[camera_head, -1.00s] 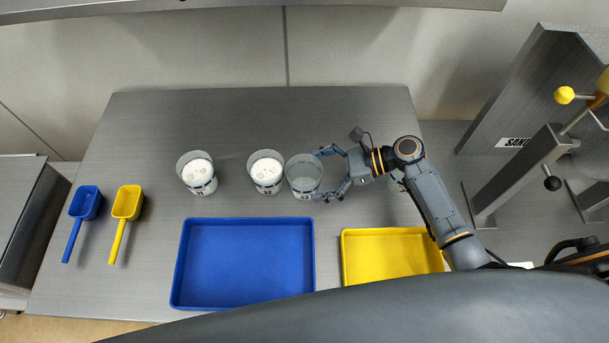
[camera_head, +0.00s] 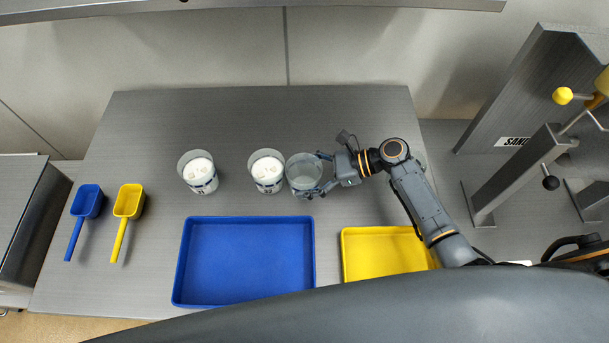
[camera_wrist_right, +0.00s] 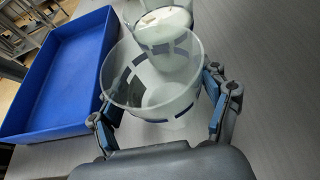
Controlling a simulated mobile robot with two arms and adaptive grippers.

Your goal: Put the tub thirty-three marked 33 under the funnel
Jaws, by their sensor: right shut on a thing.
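A clear, empty-looking tub (camera_head: 303,173) stands on the steel table, rightmost of the tubs in plain sight. I cannot read its number. My right gripper (camera_head: 318,174) is shut on it from the right side. In the right wrist view the fingers of my right gripper (camera_wrist_right: 160,112) press on both sides of the empty tub (camera_wrist_right: 150,78). Two tubs with white contents, a middle one (camera_head: 267,172) and a left one (camera_head: 198,172), stand to its left. The funnel is not recognisable in these views. My left gripper is not in view.
A blue tray (camera_head: 245,262) and a yellow tray (camera_head: 385,249) lie at the table's near side. Blue (camera_head: 86,203) and yellow (camera_head: 128,203) scoops lie at the left. A grey stand (camera_head: 525,175) with yellow knobs is at the right. The table's back strip is clear.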

